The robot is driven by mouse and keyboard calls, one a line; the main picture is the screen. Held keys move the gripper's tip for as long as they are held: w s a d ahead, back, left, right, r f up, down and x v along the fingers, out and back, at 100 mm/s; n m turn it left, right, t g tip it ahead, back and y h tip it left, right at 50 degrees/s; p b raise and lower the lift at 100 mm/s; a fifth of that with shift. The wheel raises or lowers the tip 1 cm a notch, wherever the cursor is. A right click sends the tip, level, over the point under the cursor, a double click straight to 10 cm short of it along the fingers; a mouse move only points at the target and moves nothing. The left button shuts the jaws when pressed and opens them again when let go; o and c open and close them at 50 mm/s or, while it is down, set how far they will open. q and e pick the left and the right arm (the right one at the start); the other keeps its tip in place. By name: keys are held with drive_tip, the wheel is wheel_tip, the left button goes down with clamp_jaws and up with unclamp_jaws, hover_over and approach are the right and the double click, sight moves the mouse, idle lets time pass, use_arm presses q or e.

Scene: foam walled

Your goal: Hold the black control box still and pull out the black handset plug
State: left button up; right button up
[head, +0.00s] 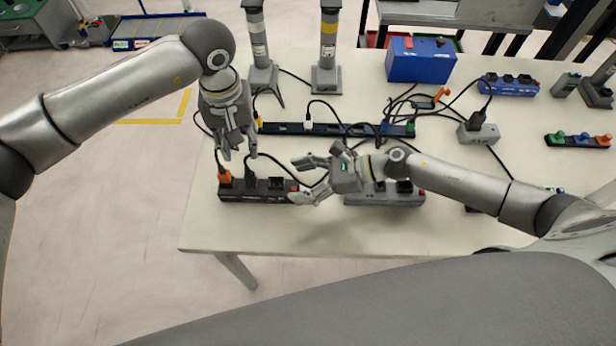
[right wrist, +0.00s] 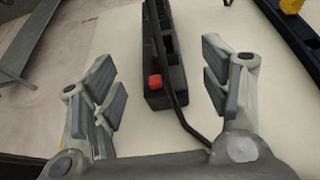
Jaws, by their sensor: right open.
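The black control box (head: 262,194) lies near the table's front left edge, with a red button at its right end. The box also shows in the right wrist view (right wrist: 168,98). A black plug (head: 250,172) with a cable stands up from it, beside an orange plug at its left end. My left gripper (head: 238,153) is open just above the black plug, its fingers apart; contact cannot be told. My right gripper (head: 299,180) is open at the box's right end. In the right wrist view, the red-button end lies ahead between its spread fingers (right wrist: 160,85).
A grey box (head: 400,199) sits under my right forearm, right of the black box. A long dark strip (head: 350,130) with plugs and loose cables lies behind. Two grey posts, a blue box (head: 420,64) and other socket units stand farther back. The table's front strip is clear.

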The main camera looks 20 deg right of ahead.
sight(268, 187)
drive_tip(key=x, duration=0.9)
